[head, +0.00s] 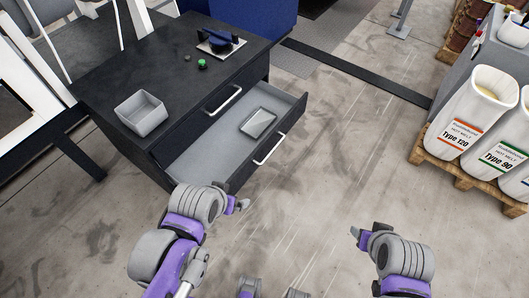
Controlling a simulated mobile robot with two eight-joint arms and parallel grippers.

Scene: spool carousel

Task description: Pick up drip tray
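A small shallow grey tray (258,123), which looks like the drip tray, lies flat in the open drawer (205,153) of a dark cabinet. It is towards the drawer's right end, and nothing touches it. My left gripper (242,204) is low in front of the drawer, outside it and apart from the tray. My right gripper (356,232) is over the floor, to the right and well away from the drawer. Both grippers are small and mostly hidden by their own wrists, so I cannot tell whether their fingers are open.
The cabinet top (165,70) carries an open grey bin (141,116), a green-topped knob (202,63) and a dark device on a light plate (221,43). The drawer front (285,140) has a bar handle. Large white bags (466,115) stand on a pallet at right. Floor between is clear.

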